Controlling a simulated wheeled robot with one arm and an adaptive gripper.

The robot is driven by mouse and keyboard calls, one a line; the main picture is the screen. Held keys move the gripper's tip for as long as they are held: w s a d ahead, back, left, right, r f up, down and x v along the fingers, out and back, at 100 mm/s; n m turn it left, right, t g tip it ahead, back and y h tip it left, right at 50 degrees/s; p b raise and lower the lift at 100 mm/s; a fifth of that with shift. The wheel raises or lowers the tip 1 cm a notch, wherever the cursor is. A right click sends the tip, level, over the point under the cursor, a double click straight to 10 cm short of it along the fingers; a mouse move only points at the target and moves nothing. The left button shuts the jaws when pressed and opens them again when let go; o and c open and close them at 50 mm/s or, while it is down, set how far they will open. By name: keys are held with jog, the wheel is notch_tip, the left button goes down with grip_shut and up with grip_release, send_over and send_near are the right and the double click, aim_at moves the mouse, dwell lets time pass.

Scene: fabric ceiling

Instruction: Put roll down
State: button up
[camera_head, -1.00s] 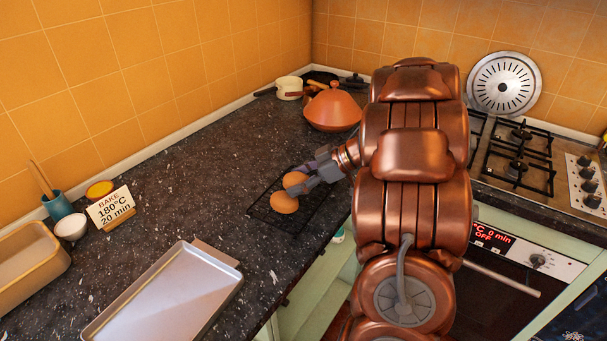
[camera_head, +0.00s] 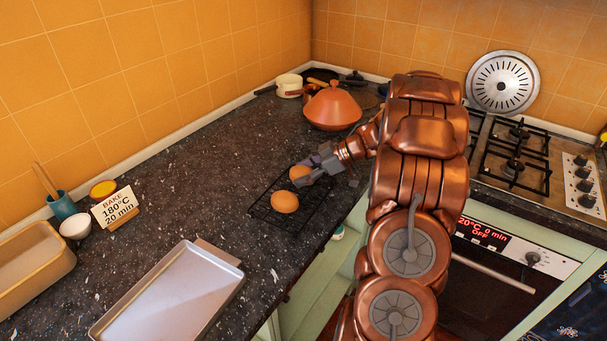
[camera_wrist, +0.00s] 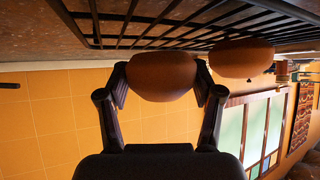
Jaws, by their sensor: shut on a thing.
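My gripper (camera_head: 306,176) is shut on a brown bread roll (camera_head: 298,172) over the far part of a black wire rack (camera_head: 262,210). In the wrist view, upside down, the held roll (camera_wrist: 162,78) sits between both fingers, close to the rack bars (camera_wrist: 130,30). I cannot tell whether it touches them. A second roll (camera_head: 285,202) rests on the rack nearer the front, apart from the held one; it also shows in the wrist view (camera_wrist: 241,60). My gripper hides part of the held roll and the rack in the head view.
An orange tagine-like pot (camera_head: 332,108) and a cream saucepan (camera_head: 289,86) stand behind the rack. A metal baking tray (camera_head: 175,295) lies at the front. A bake sign (camera_head: 115,207) stands at the left. The dark counter (camera_head: 190,190) left of the rack is clear.

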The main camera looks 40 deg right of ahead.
jog(key=shift+f, duration=0.65)
jog(key=shift+f, duration=0.1)
jog(key=o, duration=1.1)
jog(key=shift+o, duration=0.2)
